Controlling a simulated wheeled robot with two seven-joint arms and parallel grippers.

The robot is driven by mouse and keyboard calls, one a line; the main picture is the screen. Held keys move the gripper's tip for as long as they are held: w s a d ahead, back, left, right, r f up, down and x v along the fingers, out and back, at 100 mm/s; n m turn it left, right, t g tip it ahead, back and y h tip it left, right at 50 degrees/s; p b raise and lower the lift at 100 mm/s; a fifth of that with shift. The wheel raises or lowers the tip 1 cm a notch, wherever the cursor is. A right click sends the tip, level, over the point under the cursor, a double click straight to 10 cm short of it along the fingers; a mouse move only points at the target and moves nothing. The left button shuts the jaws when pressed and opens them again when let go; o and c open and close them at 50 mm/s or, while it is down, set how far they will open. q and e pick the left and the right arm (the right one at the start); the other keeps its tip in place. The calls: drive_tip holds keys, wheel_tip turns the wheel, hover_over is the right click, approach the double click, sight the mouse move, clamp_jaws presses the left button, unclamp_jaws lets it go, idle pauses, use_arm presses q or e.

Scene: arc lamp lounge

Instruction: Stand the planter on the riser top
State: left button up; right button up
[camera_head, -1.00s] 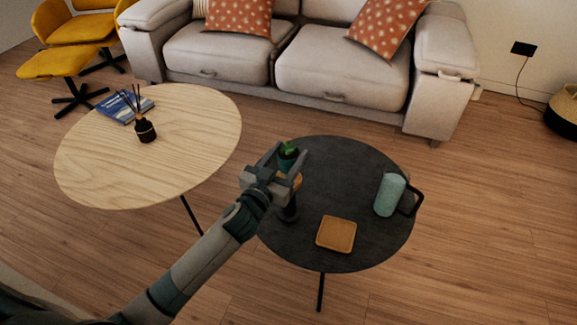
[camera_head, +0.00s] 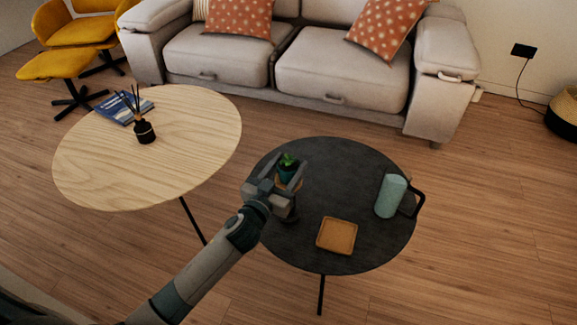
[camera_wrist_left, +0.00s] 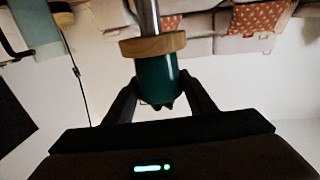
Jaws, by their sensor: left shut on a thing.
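The planter (camera_head: 287,175) is a small dark teal pot with a green plant, upright over the black round table. My left gripper (camera_head: 290,170) is shut on it, with one finger on each side. In the left wrist view, which is upside down, the planter (camera_wrist_left: 156,82) meets the round wooden riser top (camera_wrist_left: 152,46) and looks fairly central on it. Whether its full weight rests there I cannot tell. The riser's post and dark base stand on the black table, mostly hidden by my gripper in the head view. My right gripper is out of view.
The black table (camera_head: 340,170) also bears a square wooden tray (camera_head: 336,235) and a teal jug (camera_head: 390,196) to the right. A pale wooden table (camera_head: 190,130) at left holds a reed diffuser (camera_head: 144,132) and a blue book (camera_head: 118,112). A sofa (camera_head: 340,70) stands behind.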

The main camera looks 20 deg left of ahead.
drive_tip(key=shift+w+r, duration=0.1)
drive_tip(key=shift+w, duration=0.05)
use_arm(q)
drive_tip(key=o, duration=1.2)
drive_tip(key=shift+s, duration=0.25)
drive_tip(key=s+a, duration=0.2)
drive_tip(key=s, duration=0.9)
drive_tip(key=shift+s, duration=0.15)
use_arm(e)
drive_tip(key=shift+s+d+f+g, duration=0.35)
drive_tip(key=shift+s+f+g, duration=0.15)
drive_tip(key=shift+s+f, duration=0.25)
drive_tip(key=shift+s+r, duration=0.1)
